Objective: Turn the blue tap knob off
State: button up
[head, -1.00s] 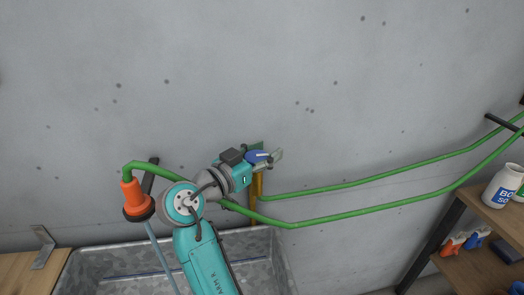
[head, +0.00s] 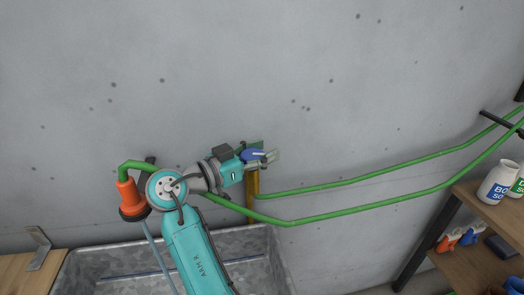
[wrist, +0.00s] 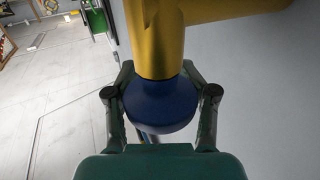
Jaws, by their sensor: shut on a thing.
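The blue tap knob (head: 254,155) sits on top of a yellow-brass tap (head: 252,185) by the grey wall. In the wrist view the knob (wrist: 160,104) lies between the two dark fingers, with the yellow tap body (wrist: 155,45) just beyond it. My gripper (head: 266,156) is shut on the knob, one finger on each side; it also shows in the wrist view (wrist: 159,80). In the head view the gripper partly hides the knob and the tap.
A metal trough (head: 110,262) stands below the tap. A green hose (head: 350,211) runs along the wall to the right. An orange nozzle (head: 130,194) hangs at the left. A wooden shelf (head: 500,215) with bottles stands at the right.

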jog(key=o, duration=0.9)
jog(key=shift+a+f, duration=0.1)
jog(key=shift+o, duration=0.2)
notch_tip(320, 180, up, 10)
jog(key=shift+r, duration=0.1)
